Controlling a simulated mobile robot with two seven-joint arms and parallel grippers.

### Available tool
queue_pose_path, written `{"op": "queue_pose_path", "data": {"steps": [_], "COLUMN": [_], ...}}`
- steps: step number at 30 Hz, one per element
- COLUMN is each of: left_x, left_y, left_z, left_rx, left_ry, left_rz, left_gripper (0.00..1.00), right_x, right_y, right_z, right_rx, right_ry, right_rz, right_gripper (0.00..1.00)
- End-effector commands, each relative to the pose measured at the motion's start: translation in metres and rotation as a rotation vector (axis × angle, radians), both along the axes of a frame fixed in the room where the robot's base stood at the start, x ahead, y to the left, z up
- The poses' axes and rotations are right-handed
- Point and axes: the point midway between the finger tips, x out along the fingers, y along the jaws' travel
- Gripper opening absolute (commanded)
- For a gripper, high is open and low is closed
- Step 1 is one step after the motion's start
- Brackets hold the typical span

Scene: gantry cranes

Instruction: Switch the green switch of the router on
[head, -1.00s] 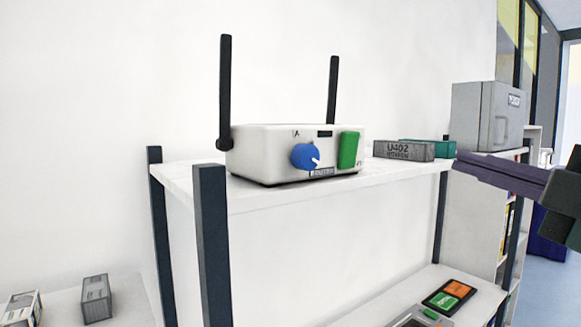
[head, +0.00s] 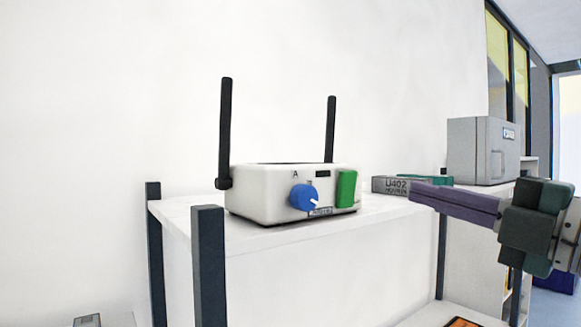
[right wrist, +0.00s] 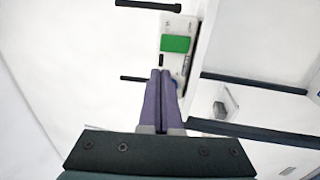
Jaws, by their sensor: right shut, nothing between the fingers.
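The white router (head: 262,196) stands on the top shelf, with two black antennas and a blue knob (head: 303,197) on its front. The green switch (head: 346,188) is at the right end of that front face. My right gripper (head: 412,190) is shut and empty, to the right of the switch and apart from it in the head view. In the right wrist view the shut purple fingers (right wrist: 160,72) point toward the router, and the green switch (right wrist: 175,44) shows just beyond their tips. My left gripper is not in view.
The white shelf (head: 260,232) has dark posts at its corners. A large grey case (head: 478,150) stands farther back.

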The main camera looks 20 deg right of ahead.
Motion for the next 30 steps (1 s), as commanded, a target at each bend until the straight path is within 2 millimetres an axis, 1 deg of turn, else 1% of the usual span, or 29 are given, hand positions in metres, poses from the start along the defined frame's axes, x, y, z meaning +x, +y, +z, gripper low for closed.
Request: {"op": "queue_pose_path", "data": {"steps": [1,6,12,16,22,30], "left_x": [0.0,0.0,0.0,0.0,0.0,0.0], "left_y": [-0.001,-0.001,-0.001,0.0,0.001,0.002], "left_z": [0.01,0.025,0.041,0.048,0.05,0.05], "left_rx": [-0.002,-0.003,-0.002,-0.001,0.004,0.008], "left_ry": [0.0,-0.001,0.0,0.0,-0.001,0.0], "left_rz": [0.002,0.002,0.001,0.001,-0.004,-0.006], "left_gripper": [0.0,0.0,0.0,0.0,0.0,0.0], "right_x": [0.008,0.033,0.067,0.084,0.098,0.101], "right_y": [0.002,0.011,0.025,0.031,0.036,0.037], "right_z": [0.008,0.012,0.017,0.018,0.018,0.017], "right_rx": [0.005,0.006,0.005,0.005,0.001,0.001], "right_ry": [-0.004,-0.002,-0.002,0.0,0.0,0.0], "right_rz": [-0.001,-0.003,0.002,0.0,-0.001,0.001], "right_gripper": [0.0,0.0,0.0,0.0,0.0,0.0]}}
